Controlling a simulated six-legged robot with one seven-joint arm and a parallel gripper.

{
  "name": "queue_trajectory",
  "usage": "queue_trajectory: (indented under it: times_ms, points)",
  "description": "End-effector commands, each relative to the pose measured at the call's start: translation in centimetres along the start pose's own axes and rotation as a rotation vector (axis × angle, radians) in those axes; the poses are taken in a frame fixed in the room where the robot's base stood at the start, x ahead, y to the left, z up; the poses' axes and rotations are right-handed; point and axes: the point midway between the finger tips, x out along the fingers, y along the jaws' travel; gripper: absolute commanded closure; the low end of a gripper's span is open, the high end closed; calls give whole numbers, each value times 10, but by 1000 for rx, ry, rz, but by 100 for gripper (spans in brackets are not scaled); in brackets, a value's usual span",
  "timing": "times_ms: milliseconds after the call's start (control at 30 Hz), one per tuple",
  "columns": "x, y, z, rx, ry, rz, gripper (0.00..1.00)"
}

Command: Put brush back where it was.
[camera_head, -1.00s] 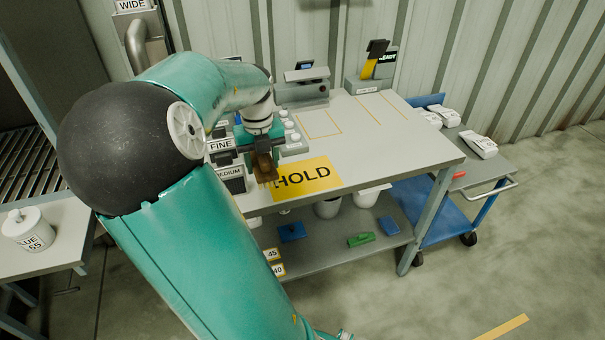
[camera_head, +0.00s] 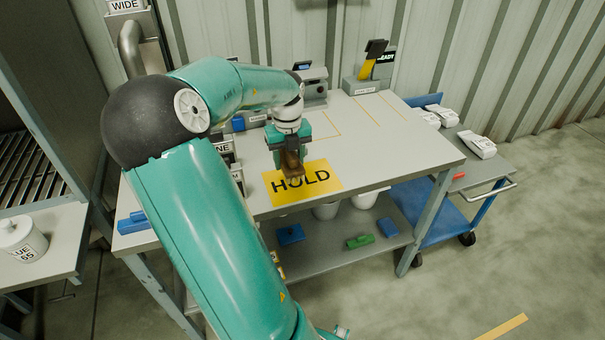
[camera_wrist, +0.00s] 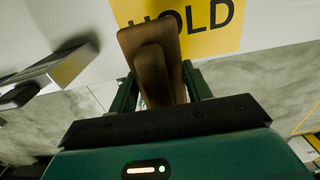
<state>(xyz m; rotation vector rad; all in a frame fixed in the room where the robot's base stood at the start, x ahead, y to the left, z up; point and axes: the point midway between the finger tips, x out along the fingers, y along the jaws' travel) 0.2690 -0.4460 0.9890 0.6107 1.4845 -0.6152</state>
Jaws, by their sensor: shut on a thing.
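My gripper (camera_head: 290,156) is shut on a brown, wooden-looking piece, which I take for the brush (camera_head: 293,172). In the head view it hangs over the upper left part of the yellow HOLD mat (camera_head: 328,187) on the grey table. In the wrist view the brush (camera_wrist: 155,62) stands out between the fingers and covers part of the HOLD lettering (camera_wrist: 225,38). Its bristles cannot be made out. I cannot tell whether it touches the mat.
The grey tabletop (camera_head: 400,150) is clear to the right. A scale (camera_head: 313,82) and a stand with a yellow-handled tool (camera_head: 369,68) are at the back. The lower shelf holds a blue block (camera_head: 290,234) and a green block (camera_head: 360,241). A cart (camera_head: 480,172) stands at right.

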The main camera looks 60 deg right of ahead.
Motion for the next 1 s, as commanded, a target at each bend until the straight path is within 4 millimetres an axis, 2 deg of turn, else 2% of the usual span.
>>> queue_trajectory:
  times_ms: [33, 200, 467, 633, 1000]
  points:
    - [12, -10, 2, 7, 4, -2, 72]
    - [40, -32, 12, 6, 2, -1, 72]
    - [59, -46, 19, 3, 1, -1, 72]
    - [84, -45, 19, 2, 2, 0, 72]
    - [90, -45, 19, 1, -1, 0, 72]
